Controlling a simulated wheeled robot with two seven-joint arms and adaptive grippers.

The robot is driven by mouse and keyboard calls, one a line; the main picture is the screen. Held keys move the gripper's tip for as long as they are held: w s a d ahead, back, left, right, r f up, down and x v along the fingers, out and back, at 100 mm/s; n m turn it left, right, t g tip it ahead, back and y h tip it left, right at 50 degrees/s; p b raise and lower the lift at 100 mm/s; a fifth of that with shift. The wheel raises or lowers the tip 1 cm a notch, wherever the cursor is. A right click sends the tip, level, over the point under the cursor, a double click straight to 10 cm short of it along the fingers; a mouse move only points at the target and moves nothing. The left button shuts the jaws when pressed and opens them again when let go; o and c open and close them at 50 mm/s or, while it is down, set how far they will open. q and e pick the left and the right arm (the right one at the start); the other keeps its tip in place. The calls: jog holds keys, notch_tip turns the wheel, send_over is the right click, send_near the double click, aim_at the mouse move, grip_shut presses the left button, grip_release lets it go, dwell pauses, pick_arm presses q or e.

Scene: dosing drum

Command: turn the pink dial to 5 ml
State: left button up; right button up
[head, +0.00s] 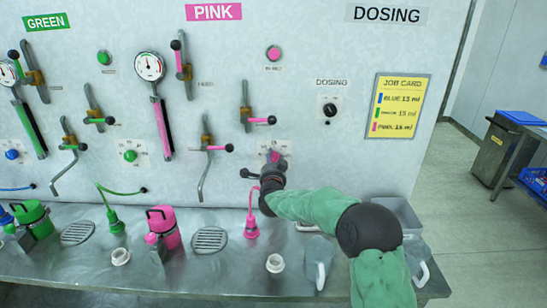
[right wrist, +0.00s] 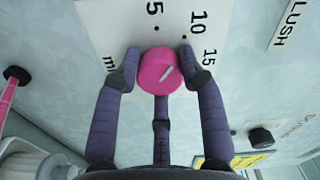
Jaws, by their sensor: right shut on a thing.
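The pink dial (right wrist: 158,70) sits on a white scale plate (right wrist: 118,28) marked 5, 10 and 15. In the head view my right gripper (head: 268,177) reaches the panel and hides most of the dial (head: 275,156). My left gripper is not in view.
A pink-handled lever (head: 215,148) is left of the dial, with another (head: 257,120) above it. A pink canister (head: 164,227), white cups and clear jugs stand on the steel bench. A yellow job card (head: 401,105) is at right.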

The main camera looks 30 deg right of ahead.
jog(key=n+p, duration=0.1)
jog(key=n, duration=0.2)
jog(key=shift+d+n+p, duration=0.1)
jog(key=shift+n+p, duration=0.2)
jog(key=shift+p, duration=0.1)
jog(key=shift+r+n+p, duration=0.1)
jog(key=shift+n+p, duration=0.75)
jog(key=shift+n, duration=0.95)
jog(key=o, duration=1.1)
jog(key=shift+o, duration=0.2)
jog(key=v, duration=1.2)
